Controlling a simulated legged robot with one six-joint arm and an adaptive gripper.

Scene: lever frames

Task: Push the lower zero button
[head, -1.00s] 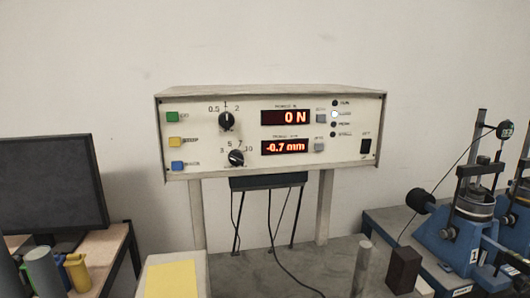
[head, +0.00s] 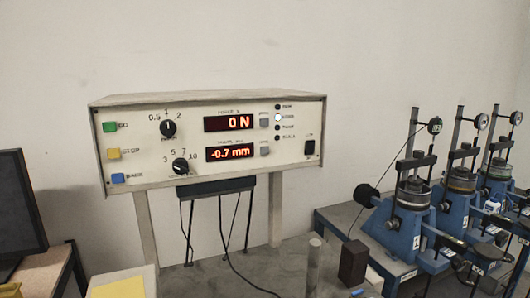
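The lower zero button (head: 265,151) is a small grey square to the right of the lower red display (head: 230,153), which reads -0.7 mm. A similar upper button (head: 264,122) sits right of the upper display (head: 229,123), which reads 0 N. Both are on the cream front panel of a control box (head: 212,142) raised on two posts. The lettering by the buttons is too small to read surely. My gripper is not in view.
The panel also has green, yellow and blue buttons (head: 117,178), two black knobs (head: 180,166) and a black switch (head: 310,147). A monitor (head: 20,205) stands left. Blue lever machines (head: 397,235) stand right. A metal rod (head: 313,265) and dark block (head: 353,263) stand below.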

